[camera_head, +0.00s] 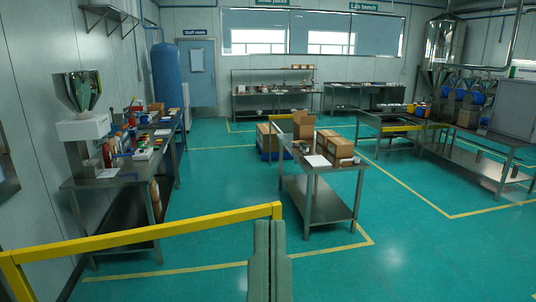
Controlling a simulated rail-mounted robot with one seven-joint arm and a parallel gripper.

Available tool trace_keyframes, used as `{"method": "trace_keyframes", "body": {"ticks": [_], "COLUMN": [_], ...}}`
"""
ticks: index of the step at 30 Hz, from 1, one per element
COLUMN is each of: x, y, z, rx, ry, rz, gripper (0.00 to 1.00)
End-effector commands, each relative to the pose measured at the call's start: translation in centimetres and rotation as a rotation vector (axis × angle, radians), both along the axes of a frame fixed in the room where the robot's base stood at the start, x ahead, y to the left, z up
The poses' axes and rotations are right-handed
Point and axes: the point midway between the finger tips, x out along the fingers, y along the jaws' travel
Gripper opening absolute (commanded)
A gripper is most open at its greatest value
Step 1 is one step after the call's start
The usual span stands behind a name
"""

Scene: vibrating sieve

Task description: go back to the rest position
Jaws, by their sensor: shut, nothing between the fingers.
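My gripper (270,226) shows at the bottom middle of the head view as two grey-green fingers side by side, pointing away from me. The fingers lie together, shut, with nothing seen between them. The rest of my arm is below the picture edge and hidden.
A yellow guard rail (150,233) crosses the lower left. A steel table (325,183) with boxes stands ahead. A workbench (100,181) with a hopper machine (84,125) is left, and benches (470,160) are right. The lower right floor is clear.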

Motion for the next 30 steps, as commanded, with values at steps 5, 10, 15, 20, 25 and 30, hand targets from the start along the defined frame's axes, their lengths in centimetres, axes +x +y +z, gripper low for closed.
{"method": "trace_keyframes", "body": {"ticks": [5, 10, 15, 20, 25, 30], "x": [0.0, 0.0, 0.1, 0.1, 0.0, 0.1], "y": [0.2, 0.3, 0.4, 0.4, 0.4, 0.4], "z": [12.5, 20.1, 23.7, 23.9, 23.7, 23.7], "rx": [0.002, 0.004, 0.005, 0.006, 0.006, 0.006], "ry": [0.002, 0.003, 0.004, 0.004, 0.004, 0.004], "rz": [0.008, 0.013, 0.017, 0.018, 0.018, 0.018], "gripper": [0.0, 0.0, 0.0, 0.0, 0.0, 0.0]}}
